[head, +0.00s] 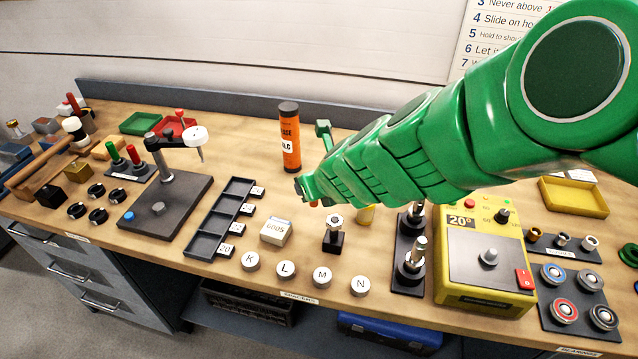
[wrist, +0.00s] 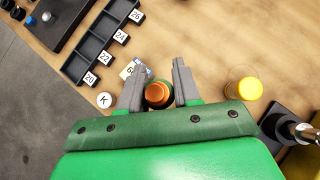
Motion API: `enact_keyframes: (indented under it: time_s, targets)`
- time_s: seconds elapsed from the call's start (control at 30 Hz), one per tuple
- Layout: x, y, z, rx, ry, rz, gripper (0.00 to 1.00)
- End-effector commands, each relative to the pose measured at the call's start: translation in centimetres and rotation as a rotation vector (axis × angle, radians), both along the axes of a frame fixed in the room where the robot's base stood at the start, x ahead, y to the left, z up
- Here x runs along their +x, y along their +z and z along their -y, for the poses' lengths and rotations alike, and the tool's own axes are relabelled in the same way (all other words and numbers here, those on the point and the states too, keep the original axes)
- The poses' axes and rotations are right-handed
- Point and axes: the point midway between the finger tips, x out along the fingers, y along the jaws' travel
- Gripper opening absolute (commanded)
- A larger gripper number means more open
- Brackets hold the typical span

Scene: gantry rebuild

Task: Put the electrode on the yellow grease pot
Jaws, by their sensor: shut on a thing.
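In the wrist view, my gripper (wrist: 164,80) has its grey fingers on either side of an upright round piece with a copper-orange top, which I take for the electrode (wrist: 158,94). Its lower part is hidden by its own top. The yellow grease pot (wrist: 243,88) stands on the bench to the right of the fingers, apart from them. In the head view, the pot (head: 366,215) is mostly hidden behind my arm, and my gripper (head: 308,190) is over the bench with its fingers largely hidden. A small orange-red bit shows under it.
A white box marked 6005 (head: 275,232) and a black stand (head: 333,238) are in front of the gripper. An orange tube (head: 290,140) stands behind it. Black posts (head: 412,262) and a yellow control box (head: 485,270) stand right of the pot. White lettered knobs line the front edge.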

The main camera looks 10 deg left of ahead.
Motion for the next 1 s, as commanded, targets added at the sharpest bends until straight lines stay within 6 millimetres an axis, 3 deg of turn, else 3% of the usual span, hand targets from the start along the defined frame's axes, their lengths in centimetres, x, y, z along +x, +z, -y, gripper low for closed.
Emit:
enact_keyframes:
  time_s: [0.47, 1.0]
  targets:
    - [0.4, 1.5, 3.4, 0.001, 0.157, 0.001, 0.0]
    - [-0.8, 4.4, 9.3, 0.0, 0.431, -0.001, 0.0]
